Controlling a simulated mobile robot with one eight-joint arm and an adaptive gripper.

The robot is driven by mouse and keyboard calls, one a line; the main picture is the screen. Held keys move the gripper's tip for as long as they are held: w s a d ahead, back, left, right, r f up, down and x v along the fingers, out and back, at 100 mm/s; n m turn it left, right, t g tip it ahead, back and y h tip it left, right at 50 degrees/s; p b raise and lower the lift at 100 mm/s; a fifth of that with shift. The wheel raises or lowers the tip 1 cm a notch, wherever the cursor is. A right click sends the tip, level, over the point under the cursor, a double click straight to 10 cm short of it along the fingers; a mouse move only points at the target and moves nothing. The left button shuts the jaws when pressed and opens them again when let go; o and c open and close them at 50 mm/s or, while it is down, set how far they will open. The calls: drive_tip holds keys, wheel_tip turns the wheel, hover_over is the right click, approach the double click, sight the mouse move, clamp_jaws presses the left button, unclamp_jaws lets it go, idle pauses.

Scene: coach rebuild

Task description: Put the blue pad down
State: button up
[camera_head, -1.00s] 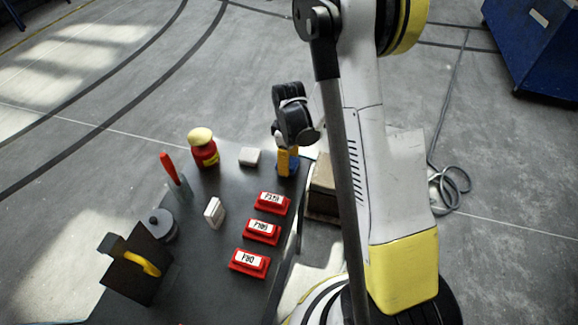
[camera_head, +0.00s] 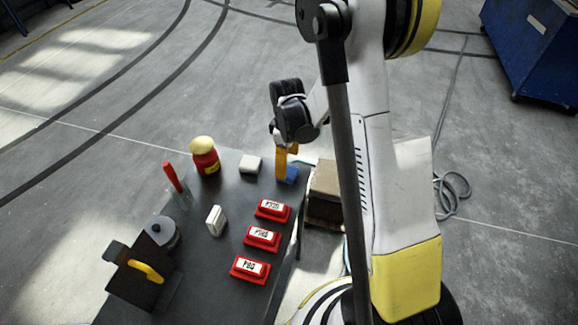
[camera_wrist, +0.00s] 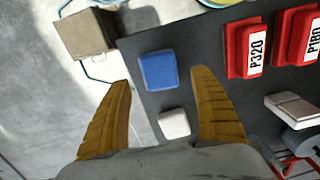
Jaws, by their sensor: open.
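The blue pad (camera_head: 291,174) lies on the dark table top near its right edge in the head view. In the wrist view the blue pad (camera_wrist: 159,70) is whole and flat on the table, with its lower part between the finger tips in the picture. My gripper (camera_head: 282,166), with yellow fingers, is just left of the pad in the head view. In the wrist view my gripper (camera_wrist: 163,80) is open, one finger on each side, and no finger visibly touches the pad.
Red labelled blocks P320 (camera_head: 272,210), P180 (camera_head: 262,238) and P80 (camera_head: 249,269) stand in front. A white block (camera_head: 250,163) lies left of the pad. A red bottle (camera_head: 205,157) is further left. A cardboard box (camera_head: 325,186) stands beyond the table edge.

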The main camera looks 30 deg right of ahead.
drive_tip(key=s+a+r+m+t+p, duration=0.1)
drive_tip(key=s+a+r+m+t, duration=0.15)
drive_tip(key=r, duration=0.75)
drive_tip(key=s+a+r+m+t, duration=0.1)
drive_tip(key=s+a+r, duration=0.25)
drive_tip(key=r, duration=0.65)
drive_tip(key=s+a+r+m+t, duration=0.3)
drive_tip(key=s+a+r+m, duration=0.1)
drive_tip(key=s, duration=0.6)
drive_tip(key=shift+r+t, duration=0.35)
drive_tip(key=shift+f+m, duration=0.1)
drive_tip(key=shift+m, duration=0.15)
wheel_tip(320, 180, down, 2)
drive_tip(key=shift+f+b, duration=0.1)
drive_tip(key=shift+b, duration=1.05)
drive_tip(key=shift+o, duration=0.7)
